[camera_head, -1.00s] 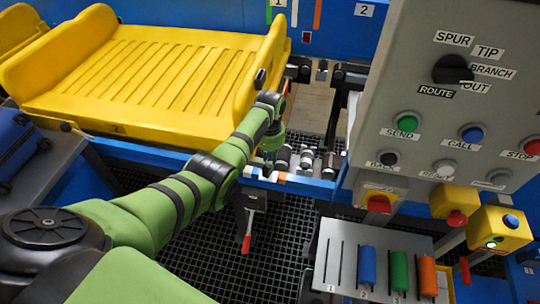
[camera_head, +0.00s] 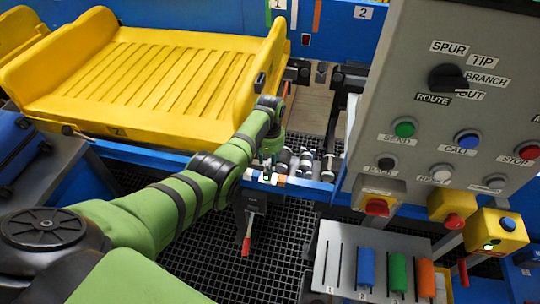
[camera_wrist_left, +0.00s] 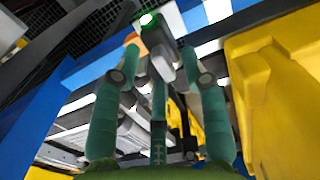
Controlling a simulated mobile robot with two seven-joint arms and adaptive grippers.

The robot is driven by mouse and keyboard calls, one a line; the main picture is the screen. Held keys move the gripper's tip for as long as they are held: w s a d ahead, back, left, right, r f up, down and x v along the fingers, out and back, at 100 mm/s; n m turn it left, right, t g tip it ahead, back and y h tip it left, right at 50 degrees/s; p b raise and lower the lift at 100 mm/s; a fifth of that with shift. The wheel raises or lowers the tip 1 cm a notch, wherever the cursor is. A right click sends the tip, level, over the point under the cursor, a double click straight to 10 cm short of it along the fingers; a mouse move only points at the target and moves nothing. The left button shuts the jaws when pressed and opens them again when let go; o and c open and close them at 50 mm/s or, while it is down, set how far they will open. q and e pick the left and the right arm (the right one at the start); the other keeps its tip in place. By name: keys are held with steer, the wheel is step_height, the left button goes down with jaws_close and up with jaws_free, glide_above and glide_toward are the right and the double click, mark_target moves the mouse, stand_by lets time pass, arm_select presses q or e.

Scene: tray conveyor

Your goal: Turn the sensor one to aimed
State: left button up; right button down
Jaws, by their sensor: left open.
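A small grey sensor head with a lit green lamp (camera_wrist_left: 151,35) shows at the top middle of the left wrist view. My left gripper (camera_wrist_left: 163,60) is open, its green fingers spread on both sides of the sensor head's lower end. Whether they touch it I cannot tell. In the head view my left gripper (camera_head: 268,163) points down at the blue rail (camera_head: 312,188), just right of the yellow tray. The sensor is mostly hidden there behind the wrist and fingers, and its facing cannot be read. My right gripper is not in view.
The yellow tray (camera_head: 140,75) stands left of the gripper. A red-handled lever (camera_head: 246,244) hangs below the rail. The grey control panel (camera_head: 413,105) rises at the right, above a rack of coloured cylinders (camera_head: 340,262). Several rollers lie right of the gripper.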

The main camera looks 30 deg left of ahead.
arm_select(q)
step_height(320, 180, up, 12)
stand_by(0.5)
stand_by(0.3)
